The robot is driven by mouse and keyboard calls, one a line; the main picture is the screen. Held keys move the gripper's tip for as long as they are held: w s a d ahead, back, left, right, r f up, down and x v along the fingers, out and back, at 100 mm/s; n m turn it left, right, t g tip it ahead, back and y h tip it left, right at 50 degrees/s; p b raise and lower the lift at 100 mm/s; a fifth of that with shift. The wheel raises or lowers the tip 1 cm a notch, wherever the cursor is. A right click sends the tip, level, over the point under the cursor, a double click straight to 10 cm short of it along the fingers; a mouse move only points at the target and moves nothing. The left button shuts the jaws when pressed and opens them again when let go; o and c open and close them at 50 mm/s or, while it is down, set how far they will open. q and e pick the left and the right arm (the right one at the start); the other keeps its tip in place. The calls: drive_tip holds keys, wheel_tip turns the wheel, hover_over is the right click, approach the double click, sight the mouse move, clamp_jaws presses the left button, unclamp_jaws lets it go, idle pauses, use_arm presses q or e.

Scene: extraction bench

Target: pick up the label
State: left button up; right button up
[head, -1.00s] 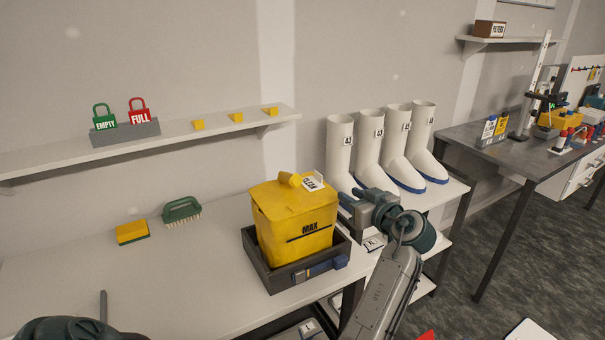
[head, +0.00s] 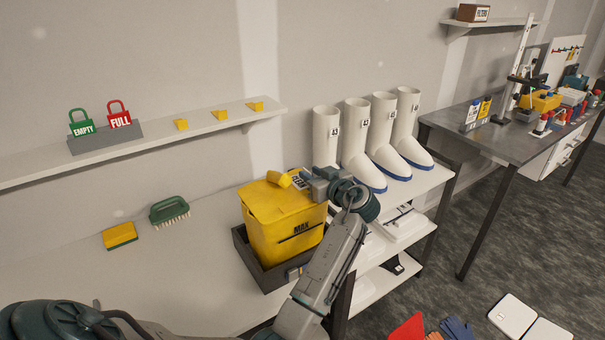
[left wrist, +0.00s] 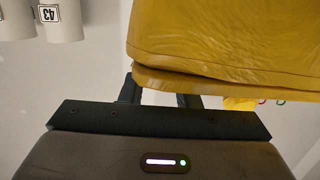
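The label (head: 297,181), a small white tag with dark lettering, is on the lid of the yellow MAX bin (head: 275,232). My left gripper (head: 308,183) is at the label's right side, with its fingers toward it and covering part of it. In the left wrist view two dark fingers (left wrist: 160,98) stand apart, so the gripper looks open. Their tips are hidden behind the yellow bin (left wrist: 225,45), and the label does not show there. Whether the fingers touch the label cannot be told. My right gripper is not in view.
The bin stands in a dark tray (head: 246,252) on the bench. White boots (head: 357,135) stand just to the right. A green brush (head: 169,211) and a yellow sponge (head: 119,235) lie left. A wall shelf (head: 200,136) runs above.

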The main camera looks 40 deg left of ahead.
use_arm(q)
drive_tip(key=shift+p+x, duration=0.45)
drive_tip(key=shift+x, duration=0.6)
drive_tip(key=shift+a, duration=0.35)
drive_tip(key=shift+d, duration=0.15)
clamp_jaws()
